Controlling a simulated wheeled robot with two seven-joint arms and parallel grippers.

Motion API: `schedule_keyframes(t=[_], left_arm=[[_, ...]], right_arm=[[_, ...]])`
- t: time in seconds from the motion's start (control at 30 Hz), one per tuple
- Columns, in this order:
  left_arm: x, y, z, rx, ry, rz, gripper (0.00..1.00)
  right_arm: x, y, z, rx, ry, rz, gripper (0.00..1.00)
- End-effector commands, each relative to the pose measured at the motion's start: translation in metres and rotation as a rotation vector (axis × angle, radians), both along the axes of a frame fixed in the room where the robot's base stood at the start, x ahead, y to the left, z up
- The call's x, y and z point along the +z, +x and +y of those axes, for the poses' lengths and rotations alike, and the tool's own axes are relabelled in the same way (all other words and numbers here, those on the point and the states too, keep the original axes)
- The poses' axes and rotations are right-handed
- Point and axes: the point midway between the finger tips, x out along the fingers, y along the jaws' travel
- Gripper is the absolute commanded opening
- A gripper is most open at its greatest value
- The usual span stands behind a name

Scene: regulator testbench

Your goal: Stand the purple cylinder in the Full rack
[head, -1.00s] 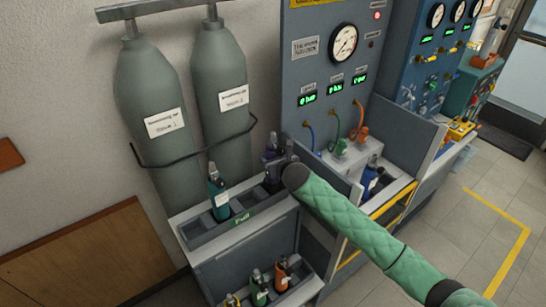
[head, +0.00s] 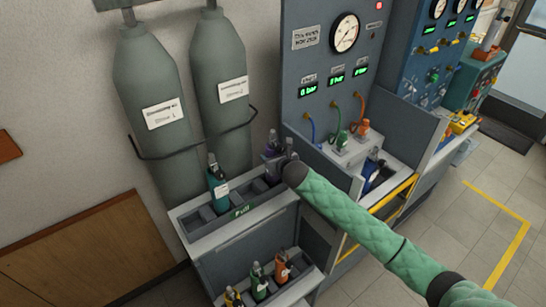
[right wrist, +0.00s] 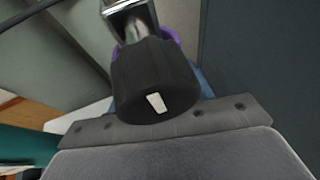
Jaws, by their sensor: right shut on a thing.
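The purple cylinder (head: 271,140) is at the right end of the Full rack (head: 207,229), mostly hidden by my right gripper (head: 277,160). That gripper is shut on it, and the cylinder looks roughly upright. I cannot tell whether its base rests in a slot. In the right wrist view, a black knob with a white mark (right wrist: 143,84) and a metal valve fill the upper middle. A bit of purple (right wrist: 172,38) shows behind them. My left gripper is not in view.
A teal cylinder (head: 217,185) stands in the left part of the rack. A lower rack holds orange (head: 281,265), green (head: 259,283) and yellow cylinders. Two large grey tanks (head: 150,100) stand behind. The test panel (head: 312,65) rises on the right, with a blue cylinder (head: 372,171) nearby.

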Motion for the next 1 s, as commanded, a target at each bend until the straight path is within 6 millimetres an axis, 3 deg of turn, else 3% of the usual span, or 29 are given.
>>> schedule_keyframes(t=[1.0], left_arm=[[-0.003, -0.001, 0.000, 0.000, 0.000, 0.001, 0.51]], right_arm=[[-0.008, 0.001, 0.000, 0.000, 0.000, -0.003, 0.19]])
